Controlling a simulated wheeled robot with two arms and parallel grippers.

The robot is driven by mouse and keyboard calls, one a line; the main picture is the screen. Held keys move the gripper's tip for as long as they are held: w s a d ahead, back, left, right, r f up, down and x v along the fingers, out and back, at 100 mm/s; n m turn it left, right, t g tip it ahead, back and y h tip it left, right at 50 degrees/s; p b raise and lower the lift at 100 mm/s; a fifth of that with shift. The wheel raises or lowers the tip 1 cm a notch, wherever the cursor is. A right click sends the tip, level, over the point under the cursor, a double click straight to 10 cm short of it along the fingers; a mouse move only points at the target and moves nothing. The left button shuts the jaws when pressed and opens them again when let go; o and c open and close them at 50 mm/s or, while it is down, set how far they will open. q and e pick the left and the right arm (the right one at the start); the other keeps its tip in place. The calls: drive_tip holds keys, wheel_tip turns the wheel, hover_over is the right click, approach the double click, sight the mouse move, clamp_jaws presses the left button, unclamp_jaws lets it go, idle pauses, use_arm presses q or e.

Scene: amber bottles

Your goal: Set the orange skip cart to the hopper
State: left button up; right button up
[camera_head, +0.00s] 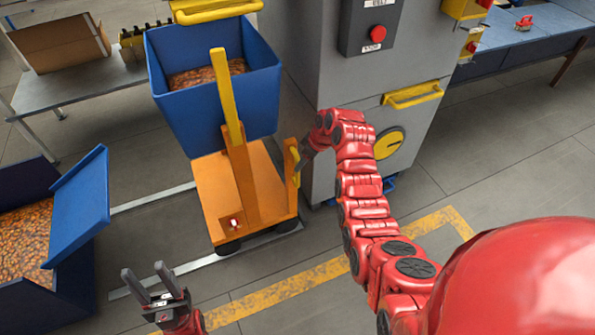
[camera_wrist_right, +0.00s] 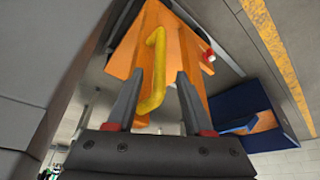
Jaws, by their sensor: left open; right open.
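The orange skip cart (camera_head: 213,195) stands on the floor left of the grey machine, with a tall post and yellow handle parts. A blue bin (camera_head: 200,115) of amber bottles is behind the post; I cannot tell whether it rests on the cart. Which part is the hopper is unclear. My right gripper reaches the cart's right side, mostly hidden in the head view. In the right wrist view its open fingers (camera_wrist_right: 159,75) stand either side of the cart's yellow handle (camera_wrist_right: 155,80); contact is unclear. My left gripper (camera_head: 143,272) is open and empty, in front of the cart.
A grey machine (camera_head: 300,75) with a red button (camera_head: 378,33) and a yellow handle (camera_head: 413,95) stands right of the cart. Another blue bin (camera_head: 75,255) of amber bottles is at left. Yellow-striped floor (camera_head: 285,290) is open in front.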

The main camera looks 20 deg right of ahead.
drive_tip(key=shift+x, duration=3)
clamp_jaws()
